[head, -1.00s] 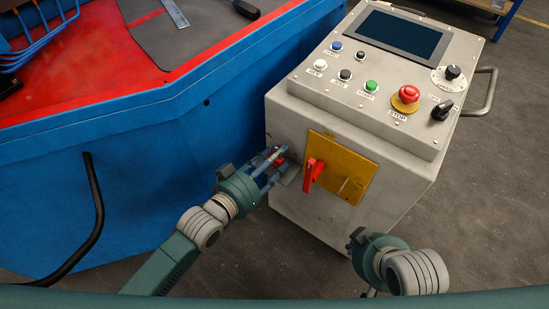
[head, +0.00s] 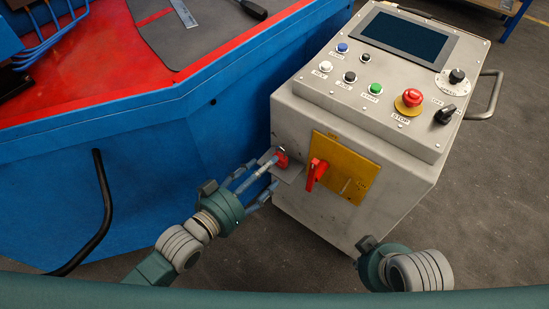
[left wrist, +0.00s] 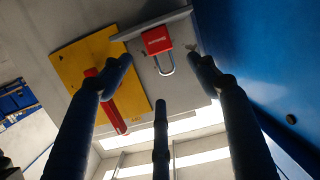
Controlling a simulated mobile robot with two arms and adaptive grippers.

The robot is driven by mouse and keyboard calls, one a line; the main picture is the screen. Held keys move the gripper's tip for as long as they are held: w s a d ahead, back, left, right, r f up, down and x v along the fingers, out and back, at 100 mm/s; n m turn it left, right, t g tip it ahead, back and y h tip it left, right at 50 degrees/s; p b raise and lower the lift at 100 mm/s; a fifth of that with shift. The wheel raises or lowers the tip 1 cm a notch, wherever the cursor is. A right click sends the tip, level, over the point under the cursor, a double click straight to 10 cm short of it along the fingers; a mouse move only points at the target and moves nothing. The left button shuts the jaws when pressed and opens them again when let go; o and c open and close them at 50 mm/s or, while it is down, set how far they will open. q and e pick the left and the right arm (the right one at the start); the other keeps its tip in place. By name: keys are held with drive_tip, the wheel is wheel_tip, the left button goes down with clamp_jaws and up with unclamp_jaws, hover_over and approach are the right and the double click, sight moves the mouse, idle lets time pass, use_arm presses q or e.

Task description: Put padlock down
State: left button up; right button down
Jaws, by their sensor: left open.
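The red padlock (head: 281,159) rests on a small grey shelf (head: 289,174) on the front of the control cabinet. In the left wrist view the padlock (left wrist: 157,39) shows its red body against the shelf (left wrist: 150,23), with its metal shackle toward my fingers. My left gripper (head: 270,173) is open, its blue fingers spread just in front of the shelf. In the left wrist view the fingertips (left wrist: 160,72) stand apart from the padlock, with nothing between them. My right gripper (head: 370,258) is low in front of the cabinet; its fingers are hidden.
A red rotary handle (head: 315,174) on a yellow plate (head: 348,176) sits just right of the shelf. The grey cabinet (head: 390,120) carries buttons and a screen. A blue bench (head: 150,150) with a red top stands at left, close to my left arm.

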use_arm(q)
drive_tip(key=v, duration=0.5)
drive_tip(key=shift+p, duration=0.35)
drive_tip(key=s+a+f+n+g+y, duration=0.1)
drive_tip(key=s+a+f+g+y, duration=0.3)
drive_tip(key=s+a, duration=0.2)
drive_tip(key=s+a+f+n+g+y, duration=0.1)
drive_tip(key=s+a+f+g+y, duration=0.3)
drive_tip(key=s+a, duration=0.3)
drive_tip(key=s+g, duration=0.1)
drive_tip(key=s, duration=0.1)
drive_tip(key=shift+s+a+f+n+y, duration=0.3)
drive_tip(key=shift+s+a+n+y, duration=0.05)
drive_tip(key=shift+s+n+y, duration=0.05)
